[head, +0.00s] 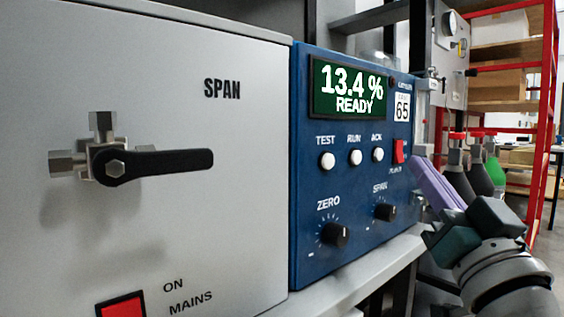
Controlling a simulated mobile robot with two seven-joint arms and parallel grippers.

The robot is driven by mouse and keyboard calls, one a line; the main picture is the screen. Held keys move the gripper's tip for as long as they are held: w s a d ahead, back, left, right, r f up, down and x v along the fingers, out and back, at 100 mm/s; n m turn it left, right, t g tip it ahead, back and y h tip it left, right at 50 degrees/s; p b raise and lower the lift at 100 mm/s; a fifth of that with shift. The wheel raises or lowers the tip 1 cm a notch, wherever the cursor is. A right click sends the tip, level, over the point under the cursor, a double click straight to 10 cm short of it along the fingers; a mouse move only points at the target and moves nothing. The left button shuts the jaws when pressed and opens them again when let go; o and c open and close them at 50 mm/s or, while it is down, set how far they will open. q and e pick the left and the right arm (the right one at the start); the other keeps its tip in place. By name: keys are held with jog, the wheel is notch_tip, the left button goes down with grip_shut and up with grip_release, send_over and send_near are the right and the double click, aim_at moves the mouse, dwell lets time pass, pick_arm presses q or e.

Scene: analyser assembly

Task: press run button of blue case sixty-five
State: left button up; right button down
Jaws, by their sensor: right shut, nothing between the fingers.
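The blue case (345,225) stands on a light shelf and carries a label reading 65. Its green display (350,90) reads "13.4 %" and "READY". The white RUN button (355,157) sits between the white TEST button (327,161) and the white ACK button (378,154). A red switch (399,151) is at their right. My right gripper (420,168) has purple fingers, shut and empty, pointing up and left. In the picture it is just right of the case's right edge, apart from the RUN button. My left gripper is not in view.
A grey SPAN cabinet (240,190) with a black valve lever (165,163) and a red MAINS switch (122,307) adjoins the case on the left. ZERO (335,235) and SPAN (386,211) knobs protrude below the buttons. Gas bottles (478,175) and a red rack (548,130) stand behind.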

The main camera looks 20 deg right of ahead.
aim_at(357, 158)
jog(key=w+a+b, duration=0.2)
jog(key=w, duration=0.3)
jog(key=shift+w+a, duration=0.2)
jog(key=shift+w, duration=0.15)
jog(key=shift+w, duration=0.1)
dwell(1.7)
jog(key=shift+w+a, duration=0.2)
jog(key=shift+w, duration=0.1)
jog(key=shift+w+a, duration=0.15)
jog(key=shift+w, duration=0.25)
dwell(0.6)
jog(key=shift+s, duration=0.1)
jog(key=shift+s+d+p, duration=0.35)
jog(key=shift+s+p, duration=0.15)
jog(key=shift+s, duration=0.2)
